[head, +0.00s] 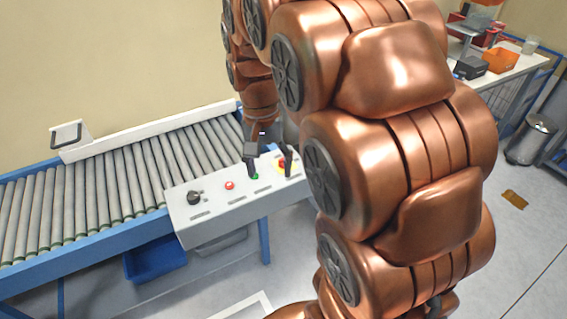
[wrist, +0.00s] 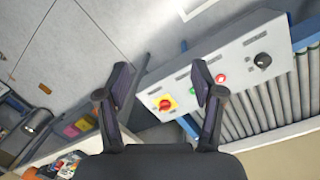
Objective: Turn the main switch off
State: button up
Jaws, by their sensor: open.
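The main switch, a red knob on a yellow plate (head: 282,165), sits at the right end of a grey control panel (head: 228,208). It also shows in the wrist view (wrist: 165,103), between my two fingers in the picture. My gripper (head: 268,163) is open and empty, above the panel's right end. In the head view one finger is by the green button (head: 255,176) and the other partly covers the switch. I cannot tell whether either finger touches the panel. The knob's exact angle is too small to read.
A red button (head: 229,185) and a black selector knob (head: 195,197) are on the panel left of the switch. A roller conveyor (head: 100,195) runs behind it. A blue bin (head: 155,260) is below. A work table (head: 505,75) and a metal bin (head: 531,140) stand at right.

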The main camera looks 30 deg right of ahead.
jog(key=w+d+f+m+b, duration=0.2)
jog(key=w+d+f+m, duration=0.1)
jog(key=w+d+f, duration=0.1)
jog(key=w+d+f+m+b, duration=0.3)
jog(key=w+d+f, duration=0.2)
jog(key=w+d, duration=0.2)
jog(key=w+d+f+m+b, duration=0.2)
jog(key=w+d+f, duration=0.2)
jog(key=w, duration=0.5)
jog(key=shift+d+f+m, duration=0.15)
jog(key=shift+d+m, duration=0.25)
jog(key=shift+d, duration=0.4)
jog(key=shift+s+f+p, duration=0.25)
jog(key=shift+f+p, duration=0.1)
jog(key=shift+f, duration=1.6)
jog(key=shift+s+f+p, duration=0.2)
jog(key=shift+f+p, duration=0.1)
jog(key=shift+f, duration=1.6)
jog(key=shift+c, duration=0.4)
jog(key=c, duration=1.1)
jog(key=shift+o, duration=0.2)
